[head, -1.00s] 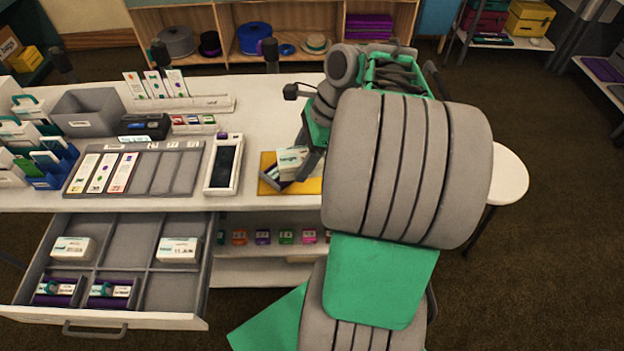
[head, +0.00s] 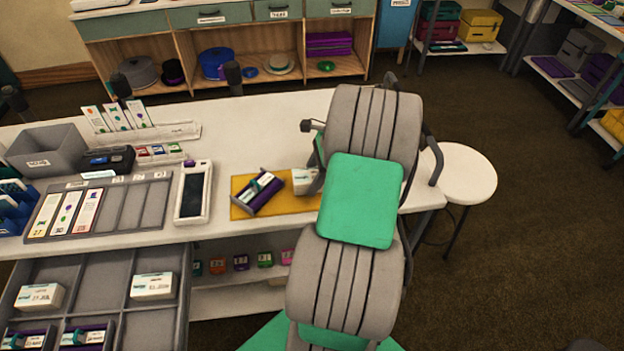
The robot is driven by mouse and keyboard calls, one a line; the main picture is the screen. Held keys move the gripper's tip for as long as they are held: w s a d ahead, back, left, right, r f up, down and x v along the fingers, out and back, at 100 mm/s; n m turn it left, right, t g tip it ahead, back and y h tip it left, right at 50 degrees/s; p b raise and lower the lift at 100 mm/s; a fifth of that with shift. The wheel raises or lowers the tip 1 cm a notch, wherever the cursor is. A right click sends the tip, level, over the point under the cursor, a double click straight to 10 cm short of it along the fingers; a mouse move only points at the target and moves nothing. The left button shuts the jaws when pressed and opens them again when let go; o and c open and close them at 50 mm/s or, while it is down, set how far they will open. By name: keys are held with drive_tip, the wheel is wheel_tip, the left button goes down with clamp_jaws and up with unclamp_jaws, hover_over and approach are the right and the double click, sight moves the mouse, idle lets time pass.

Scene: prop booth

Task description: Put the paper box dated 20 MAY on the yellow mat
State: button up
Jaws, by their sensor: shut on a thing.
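The yellow mat (head: 290,204) lies on the white table, its right end hidden behind my arm. A white paper box (head: 302,181) with a teal mark is at the mat's right part; its date is not readable. My gripper (head: 314,182) is shut on this box, and my arm hides most of the gripper. I cannot tell whether the box touches the mat. A purple holder (head: 257,191) with a white-and-teal item in it sits tilted on the mat's left part, beside the box.
An open drawer (head: 108,290) at lower left holds white boxes (head: 153,286) and (head: 40,296) and purple holders. A tablet (head: 193,193) lies left of the mat. A grey card tray (head: 130,203) is further left. A round white stool (head: 462,172) stands at right. The table behind the mat is clear.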

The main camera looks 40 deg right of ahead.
drive_tip(key=shift+f, duration=0.4)
drive_tip(key=o, duration=0.8)
drive_tip(key=shift+f, duration=0.15)
